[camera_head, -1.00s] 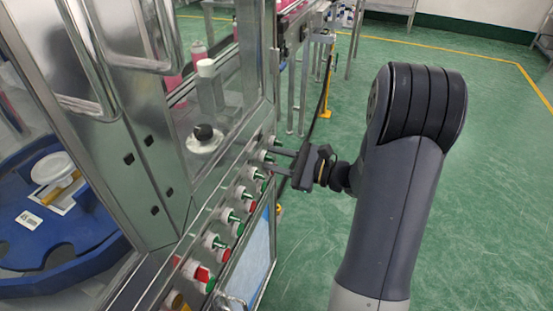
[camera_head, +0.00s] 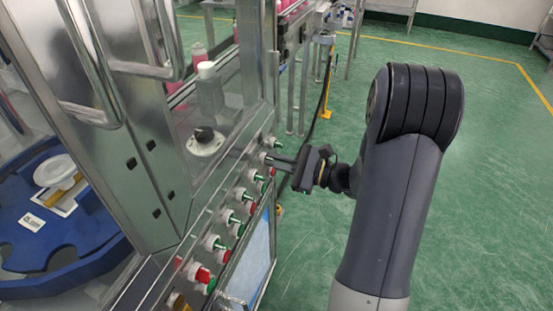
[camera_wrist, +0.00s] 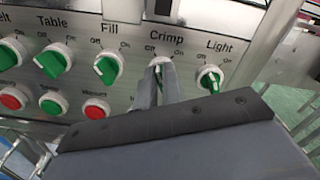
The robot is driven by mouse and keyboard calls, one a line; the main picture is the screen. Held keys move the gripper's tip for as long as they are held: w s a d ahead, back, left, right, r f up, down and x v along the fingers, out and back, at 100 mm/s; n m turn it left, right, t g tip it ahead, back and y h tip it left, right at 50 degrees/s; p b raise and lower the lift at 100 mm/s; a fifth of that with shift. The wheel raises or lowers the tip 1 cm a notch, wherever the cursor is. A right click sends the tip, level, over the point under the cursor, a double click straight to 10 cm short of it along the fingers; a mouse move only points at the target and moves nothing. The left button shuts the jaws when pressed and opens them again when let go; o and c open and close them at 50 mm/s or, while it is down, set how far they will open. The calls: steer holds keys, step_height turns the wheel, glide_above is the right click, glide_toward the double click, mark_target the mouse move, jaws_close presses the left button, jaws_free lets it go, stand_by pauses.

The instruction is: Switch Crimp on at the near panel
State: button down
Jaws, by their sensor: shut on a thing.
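The near panel (camera_wrist: 130,25) fills the upper part of the wrist view, with knobs labelled Table, Fill, Crimp and Light. The Crimp knob (camera_wrist: 160,61) has a white collar and lies between my fingertips, which hide most of its green handle. Which way the handle points cannot be told. My gripper (camera_wrist: 159,78) is shut on this knob. In the head view my gripper (camera_head: 269,159) reaches the far end of the panel's row from the right, its two fingers close together.
The green Light knob (camera_wrist: 210,79) is just right of my fingers, the Fill knob (camera_wrist: 108,66) to the left. Red (camera_wrist: 96,108) and green (camera_wrist: 52,103) buttons sit below. A blue rotary table (camera_head: 60,240) is behind the machine frame. Green floor (camera_head: 490,200) is clear at right.

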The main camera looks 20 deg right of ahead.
steer(key=m+p, duration=0.1)
steer(key=m, duration=0.1)
steer(key=m+p, duration=0.4)
steer(key=shift+w+d+r, duration=0.1)
steer(key=shift+r, duration=0.15)
steer(key=m+p, duration=0.3)
steer(key=shift+w+f+m+p, duration=0.1)
steer(key=shift+f+m+p, duration=0.1)
steer(key=shift+m+p, duration=0.7)
steer(key=shift+d+m, duration=0.1)
steer(key=shift+m, duration=0.2)
steer(key=c, duration=1.5)
jaws_free()
steer(key=shift+c, duration=0.2)
steer(key=b+v, duration=0.1)
steer(key=v, duration=0.9)
steer(key=shift+s+d, duration=0.25)
steer(key=shift+d, duration=0.05)
